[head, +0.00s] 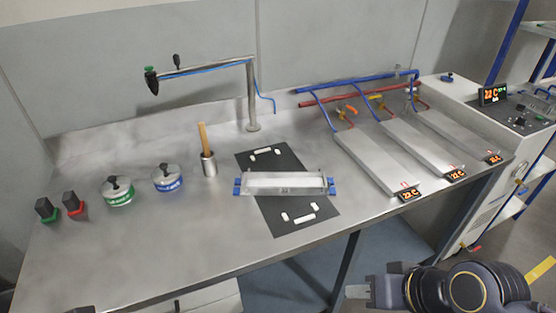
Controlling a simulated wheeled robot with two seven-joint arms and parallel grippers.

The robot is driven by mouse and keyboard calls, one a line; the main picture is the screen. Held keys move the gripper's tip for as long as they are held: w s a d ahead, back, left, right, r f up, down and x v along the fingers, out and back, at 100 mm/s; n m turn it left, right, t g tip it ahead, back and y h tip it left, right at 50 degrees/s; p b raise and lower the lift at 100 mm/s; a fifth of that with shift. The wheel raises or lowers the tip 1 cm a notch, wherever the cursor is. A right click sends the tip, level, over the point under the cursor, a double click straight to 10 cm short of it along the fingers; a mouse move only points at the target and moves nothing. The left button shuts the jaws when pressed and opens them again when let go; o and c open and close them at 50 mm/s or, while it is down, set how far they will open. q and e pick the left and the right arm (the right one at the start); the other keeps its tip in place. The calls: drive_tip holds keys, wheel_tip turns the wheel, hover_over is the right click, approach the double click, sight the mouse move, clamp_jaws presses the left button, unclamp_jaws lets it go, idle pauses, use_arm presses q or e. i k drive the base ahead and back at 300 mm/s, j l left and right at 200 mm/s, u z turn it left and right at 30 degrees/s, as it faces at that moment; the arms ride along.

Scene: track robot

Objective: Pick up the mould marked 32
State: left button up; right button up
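A long silver metal mould (285,190) with blue clamps at both ends lies across a black mat (298,222) on the steel bench. I cannot read any number on it. It is the only mould I can make out. My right gripper (356,292) is at the bottom right, in front of the bench's front edge and well apart from the mould. Its fingers are small in view, and whether they are open or shut is unclear.
Left are green-labelled (117,191) and blue-labelled pots (168,178), two small switches, and a cup with a wooden handle (207,160). A post with a swing arm (252,95) stands behind. Three plates with displays (375,165) and hoses lie right. The bench's front left is clear.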

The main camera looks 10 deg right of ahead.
sight(251, 183)
drive_tip(key=l+u, duration=0.1)
drive_tip(key=u, duration=0.3)
drive_tip(key=l+u, duration=0.1)
drive_tip(key=u, duration=0.3)
drive_tip(key=l+u, duration=0.1)
drive_tip(key=u, duration=0.3)
drive_tip(key=l+u, duration=0.3)
drive_tip(key=k+l+u, duration=0.25)
drive_tip(key=l, duration=0.2)
drive_tip(key=l+u, duration=0.3)
drive_tip(key=k+l, duration=0.4)
drive_tip(key=l, duration=0.25)
